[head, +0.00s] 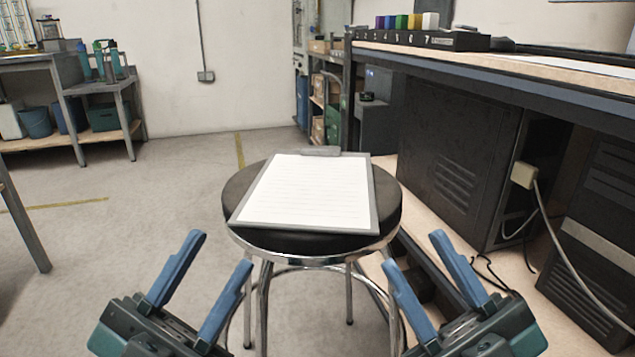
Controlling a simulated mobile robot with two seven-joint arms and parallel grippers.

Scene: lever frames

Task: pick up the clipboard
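A clipboard (307,192) with a grey board, white lined paper and a grey clip at its far edge lies flat on a round black stool (388,212) with chrome legs. My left gripper (219,252) is open and empty, in front of the stool and to the left. My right gripper (411,248) is open and empty, in front of the stool and to the right. Both have blue fingers and are apart from the clipboard. Nothing covers the clipboard.
A workbench (480,67) with dark cabinets (458,155) under it stands close on the right. A power cable (549,222) hangs there. A smaller bench (98,86) with bottles and bins stands at the far left. The floor left of the stool is clear.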

